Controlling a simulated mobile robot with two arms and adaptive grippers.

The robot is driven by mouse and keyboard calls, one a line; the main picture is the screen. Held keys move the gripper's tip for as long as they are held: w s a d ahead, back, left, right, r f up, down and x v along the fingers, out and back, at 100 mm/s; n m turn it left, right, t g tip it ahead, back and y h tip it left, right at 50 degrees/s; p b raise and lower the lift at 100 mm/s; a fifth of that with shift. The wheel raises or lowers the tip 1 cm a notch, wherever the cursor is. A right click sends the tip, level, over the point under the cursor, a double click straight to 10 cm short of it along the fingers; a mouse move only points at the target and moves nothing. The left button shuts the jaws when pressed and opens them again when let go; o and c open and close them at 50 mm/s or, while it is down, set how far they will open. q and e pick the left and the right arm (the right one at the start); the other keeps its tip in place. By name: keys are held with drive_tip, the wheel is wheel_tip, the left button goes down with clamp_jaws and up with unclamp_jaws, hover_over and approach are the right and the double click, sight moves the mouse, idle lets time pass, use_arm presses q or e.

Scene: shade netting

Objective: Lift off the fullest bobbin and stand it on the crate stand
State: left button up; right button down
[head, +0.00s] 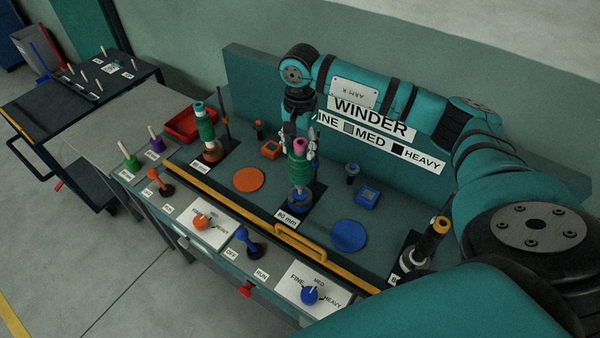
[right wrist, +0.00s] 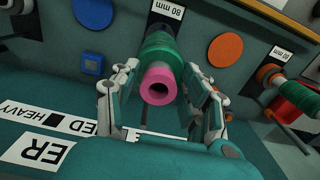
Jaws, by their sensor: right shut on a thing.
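A bobbin with green thread and a pink core (head: 300,177) is upright at the middle winder station, marked 80 mm, just above a blue base (head: 301,201). I cannot tell whether it touches the base. My right gripper (head: 299,148) is shut on it from above; in the right wrist view the fingers (right wrist: 163,95) flank its pink core (right wrist: 157,84). Another green-wound bobbin (head: 205,127) stands at the left station. My left gripper is not in view. I cannot tell which surface is the crate stand.
A red tray (head: 181,127) lies at the back left of the bench. Green and purple spools (head: 131,162) stand on the grey surface left. A dark cart (head: 75,92) with several pegs is farther left. A yellow rail (head: 262,222) and levers line the front.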

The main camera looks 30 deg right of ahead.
wheel_tip(320, 180, up, 7)
drive_tip(key=p, duration=0.3)
drive_tip(key=shift+f, duration=0.2)
idle(0.6)
idle(0.4)
wheel_tip(320, 180, up, 4)
drive_tip(key=shift+p, duration=1)
